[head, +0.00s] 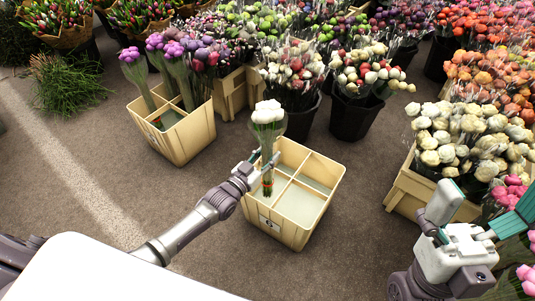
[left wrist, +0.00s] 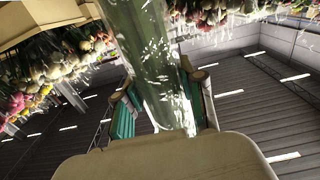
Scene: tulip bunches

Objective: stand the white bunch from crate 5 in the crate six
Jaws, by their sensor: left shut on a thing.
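The white bunch (head: 268,116), wrapped in clear film, stands upright in my left gripper (head: 262,165). In the left wrist view its wrapped stems (left wrist: 150,65) run between the teal-padded fingers of the left gripper (left wrist: 158,110). Its stem end is over or within the back left part of crate six (head: 275,229), a pale divided crate with a 6 on its front; I cannot tell whether it touches the floor of it. My right gripper (head: 478,212) is at the right, its teal fingers spread, apparently empty.
Another pale divided crate (head: 187,140) holds purple bunches at the left; its label is unreadable. Black buckets (head: 355,116) of flowers stand behind crate six. A crate of cream flowers (head: 405,194) stands at the right. Carpet in front of crate six is clear.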

